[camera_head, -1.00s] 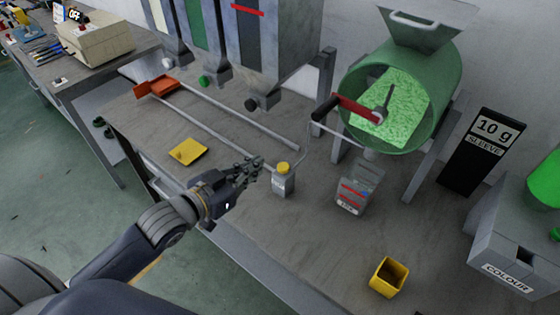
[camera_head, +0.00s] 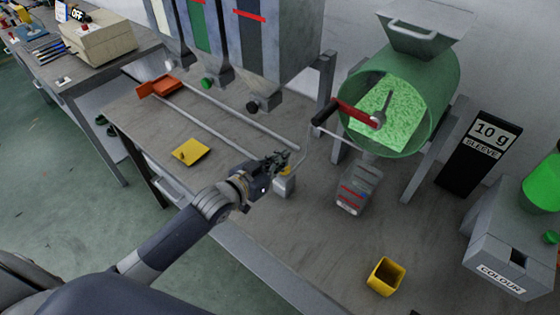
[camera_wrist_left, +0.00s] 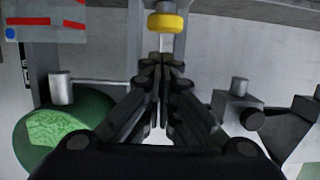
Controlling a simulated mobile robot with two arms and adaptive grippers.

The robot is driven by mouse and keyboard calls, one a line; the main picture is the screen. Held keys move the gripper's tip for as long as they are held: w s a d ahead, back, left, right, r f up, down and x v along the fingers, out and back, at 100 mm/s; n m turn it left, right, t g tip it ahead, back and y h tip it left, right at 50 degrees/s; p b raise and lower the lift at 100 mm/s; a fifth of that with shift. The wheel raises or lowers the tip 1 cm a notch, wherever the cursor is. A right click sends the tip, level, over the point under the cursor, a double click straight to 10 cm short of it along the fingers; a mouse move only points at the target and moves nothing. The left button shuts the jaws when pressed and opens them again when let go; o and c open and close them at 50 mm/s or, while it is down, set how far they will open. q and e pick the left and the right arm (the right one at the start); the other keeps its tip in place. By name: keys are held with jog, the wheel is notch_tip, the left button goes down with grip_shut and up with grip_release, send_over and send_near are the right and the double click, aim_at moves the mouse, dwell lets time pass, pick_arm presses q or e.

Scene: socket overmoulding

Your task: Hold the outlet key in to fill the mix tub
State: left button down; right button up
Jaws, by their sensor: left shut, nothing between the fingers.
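My left gripper (camera_head: 277,162) is shut and empty over the bench, in front of a small grey bottle-like piece with a yellow top (camera_head: 286,171), partly hiding it. In the left wrist view the closed fingertips (camera_wrist_left: 163,66) point at that yellow top (camera_wrist_left: 166,23), with a small apparent gap. A grey tub with red lines (camera_head: 360,186) stands to the right, below the green mixer drum (camera_head: 441,95), which holds green granules (camera_head: 404,103). I cannot make out which part is the outlet key. My right gripper is not in view.
A yellow cup (camera_head: 385,276) stands at the bench front. A yellow tray (camera_head: 190,152) and red scoop (camera_head: 158,87) lie to the left, with long rods behind my gripper. The COLOUR box (camera_head: 497,252) and black 10 g sleeve (camera_head: 477,155) are at right.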

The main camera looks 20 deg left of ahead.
pick_arm(q)
jog(key=shift+s+f, duration=0.1)
jog(key=shift+f, duration=0.6)
jog(key=shift+f, duration=0.15)
